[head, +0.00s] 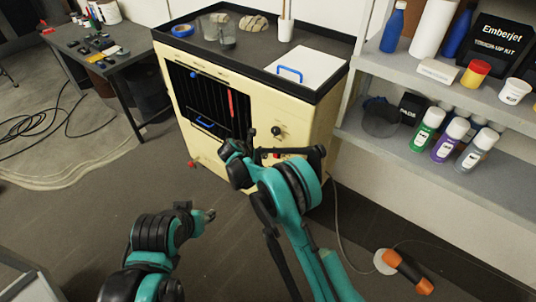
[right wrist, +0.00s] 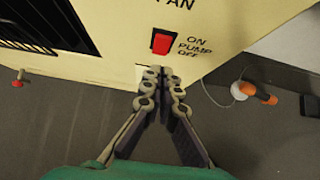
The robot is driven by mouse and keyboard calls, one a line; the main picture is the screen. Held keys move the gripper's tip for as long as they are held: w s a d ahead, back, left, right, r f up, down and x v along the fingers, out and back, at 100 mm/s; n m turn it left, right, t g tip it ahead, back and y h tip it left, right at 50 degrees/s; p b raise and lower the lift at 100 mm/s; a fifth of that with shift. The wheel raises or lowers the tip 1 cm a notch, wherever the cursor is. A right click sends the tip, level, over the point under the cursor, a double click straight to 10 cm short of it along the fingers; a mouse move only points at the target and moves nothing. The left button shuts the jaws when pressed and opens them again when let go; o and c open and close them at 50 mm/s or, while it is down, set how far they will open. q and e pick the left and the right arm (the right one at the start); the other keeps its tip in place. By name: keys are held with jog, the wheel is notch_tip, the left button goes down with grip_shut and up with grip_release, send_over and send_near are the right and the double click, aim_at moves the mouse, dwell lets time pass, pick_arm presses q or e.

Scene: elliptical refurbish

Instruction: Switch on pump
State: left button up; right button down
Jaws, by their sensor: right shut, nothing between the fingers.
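The pump switch (right wrist: 161,42) is a red rocker in a black frame on the cream cabinet front, beside the printed words ON, PUMP and OFF in the right wrist view. My right gripper (right wrist: 162,78) is shut and empty, its fingertips just below the switch. I cannot tell whether the tips touch the panel. In the head view, my right gripper (head: 262,152) is at the lower right of the cabinet (head: 300,117), largely hidden by its own wrist. My left gripper (head: 207,215) is low over the floor, away from the cabinet; its finger opening is unclear.
A black knob (head: 277,131) sits on the panel above my right gripper. A shelf (head: 400,125) with spray cans stands to the right. A cable and an orange-handled tool (head: 408,272) are on the floor at right. A dark table (head: 95,60) stands at left.

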jog(key=r+p+v, duration=0.1)
jog(key=p+v, duration=0.1)
jog(key=v, duration=0.5)
jog(key=shift+w+d, duration=0.3)
jog(key=shift+w, duration=0.15)
jog(key=s+d+r+m+g+y, duration=0.1)
jog(key=s+d+r+m, duration=0.5)
jog(key=d+r, duration=0.15)
jog(key=s+d+r+m+y, duration=0.2)
jog(key=s+d+r+m, duration=0.45)
jog(key=r, duration=0.25)
jog(key=s+d+m+y, duration=0.1)
jog(key=s+d+m, duration=0.3)
jog(key=s+m, duration=0.4)
jog(key=s+d+m+t+y, duration=0.1)
jog(key=s+d+m, duration=0.3)
jog(key=s+m, duration=0.4)
jog(key=s, duration=0.5)
jog(key=shift+s+d+r, duration=0.35)
jog(key=shift+s, duration=0.05)
